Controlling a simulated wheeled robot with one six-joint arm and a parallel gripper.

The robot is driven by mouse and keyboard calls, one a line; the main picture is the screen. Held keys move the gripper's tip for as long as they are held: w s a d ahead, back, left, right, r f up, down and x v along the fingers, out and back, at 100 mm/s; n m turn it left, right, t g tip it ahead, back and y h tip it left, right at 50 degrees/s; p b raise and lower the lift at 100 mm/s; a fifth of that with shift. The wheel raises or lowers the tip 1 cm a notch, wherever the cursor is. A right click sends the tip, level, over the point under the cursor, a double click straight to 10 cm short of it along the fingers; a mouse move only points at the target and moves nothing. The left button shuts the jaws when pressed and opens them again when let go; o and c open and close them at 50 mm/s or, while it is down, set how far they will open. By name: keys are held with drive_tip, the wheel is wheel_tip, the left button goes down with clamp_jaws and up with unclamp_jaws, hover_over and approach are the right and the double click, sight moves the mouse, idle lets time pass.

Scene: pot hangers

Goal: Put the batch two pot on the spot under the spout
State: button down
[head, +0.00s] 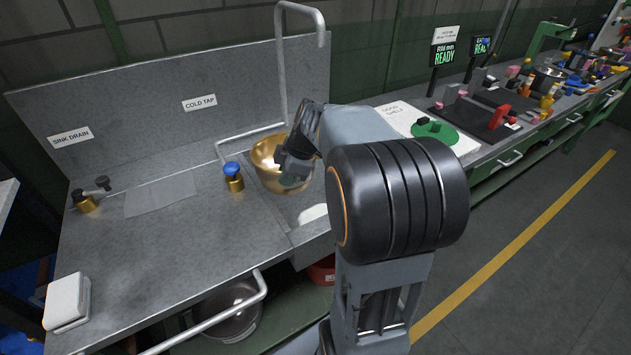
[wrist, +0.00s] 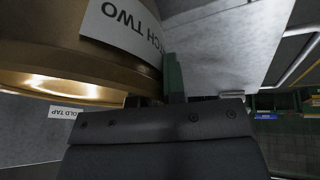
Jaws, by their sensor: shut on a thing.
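The batch two pot (head: 264,153) is a brass-coloured bowl at the back right of the grey counter, below the tall spout (head: 319,38). In the wrist view the pot (wrist: 60,45) fills the upper left, with its white "BATCH TWO" label upside down. My gripper (head: 290,179) is at the pot's right front side and shut on its edge; a green finger shows beside the pot in the wrist view (wrist: 173,78). The exact grip is partly hidden. I cannot tell whether the pot touches the counter. A pale rounded patch (head: 312,213) lies to its front right.
A brass valve with a blue knob (head: 233,177) stands just left of the pot. A bent grey rail (head: 232,137) runs behind it. The sink drain valve (head: 84,200) and a white box (head: 67,302) are at the left. The counter's middle front is clear.

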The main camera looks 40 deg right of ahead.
drive_tip(key=d+f, duration=0.1)
drive_tip(key=d, duration=0.3)
drive_tip(key=w+d+f, duration=0.1)
drive_tip(key=d, duration=0.1)
drive_tip(key=shift+d+f+p, duration=0.3)
drive_tip(key=shift+f, duration=0.05)
drive_tip(key=d+f, duration=0.1)
drive_tip(key=f, duration=0.1)
drive_tip(key=d+f, duration=0.2)
drive_tip(key=f, duration=0.1)
drive_tip(key=w+d+f, duration=0.1)
drive_tip(key=d+f, duration=0.1)
drive_tip(key=f, duration=0.1)
drive_tip(key=shift+f, duration=0.55)
drive_tip(key=c, duration=1.7)
unclamp_jaws()
drive_tip(key=shift+f, duration=0.2)
drive_tip(key=o, duration=0.5)
drive_tip(key=shift+s+r, duration=0.1)
